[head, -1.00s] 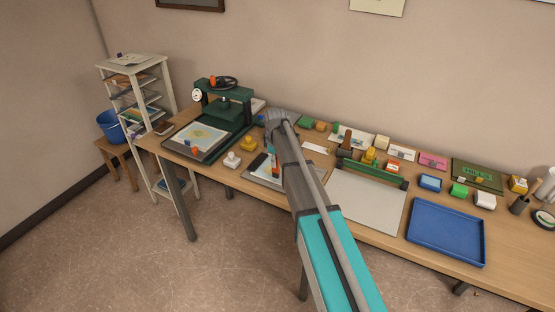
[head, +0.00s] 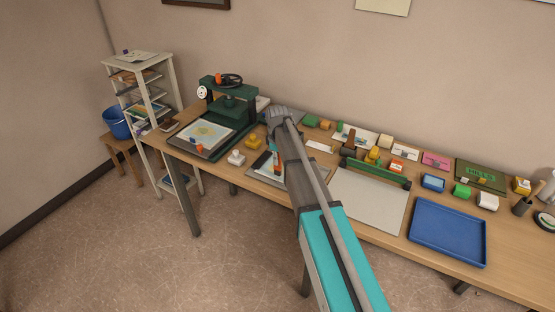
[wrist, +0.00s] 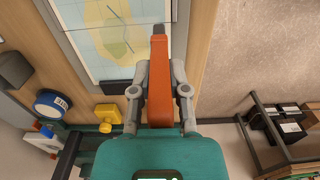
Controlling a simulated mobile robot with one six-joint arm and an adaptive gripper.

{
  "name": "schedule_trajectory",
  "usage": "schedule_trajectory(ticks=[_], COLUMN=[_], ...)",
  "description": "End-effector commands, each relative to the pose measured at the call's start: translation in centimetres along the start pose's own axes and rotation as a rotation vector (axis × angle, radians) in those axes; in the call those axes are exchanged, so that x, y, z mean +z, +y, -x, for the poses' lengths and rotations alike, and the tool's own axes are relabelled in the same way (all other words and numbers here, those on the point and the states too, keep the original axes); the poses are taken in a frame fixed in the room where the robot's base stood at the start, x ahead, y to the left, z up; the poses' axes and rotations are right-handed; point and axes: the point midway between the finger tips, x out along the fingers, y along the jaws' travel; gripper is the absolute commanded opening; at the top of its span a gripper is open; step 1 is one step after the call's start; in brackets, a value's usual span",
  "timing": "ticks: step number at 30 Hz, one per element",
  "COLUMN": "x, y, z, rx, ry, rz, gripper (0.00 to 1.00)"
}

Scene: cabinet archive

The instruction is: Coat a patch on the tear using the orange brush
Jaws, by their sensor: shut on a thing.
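My gripper (wrist: 159,92) is shut on the orange brush (wrist: 160,75), with one finger on each side of its handle. The brush's dark tip (wrist: 159,29) points to the top of the wrist view, over the right part of a map sheet (wrist: 88,40) with a yellow landmass. I cannot tell whether the tip touches the sheet. Dark marks show on the map; which is the tear is unclear. In the head view the orange brush (head: 277,158) is small beside my arm, which hides much of the sheet below it.
A green press (head: 228,100) with another map on its bed stands at left. A grey board (head: 366,200) and a blue tray (head: 448,233) lie right. The table's front edge is close.

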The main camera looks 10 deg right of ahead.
Motion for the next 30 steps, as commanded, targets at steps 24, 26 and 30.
schedule_trajectory(ticks=[24,26,30], x=[0.0,0.0,0.0], y=[0.0,0.0,0.0], z=[4.6,4.5,4.5], rx=[0.000,0.000,0.000], ry=[0.000,0.000,0.000], rz=[0.000,0.000,0.000], gripper=[0.00,0.00,0.00])
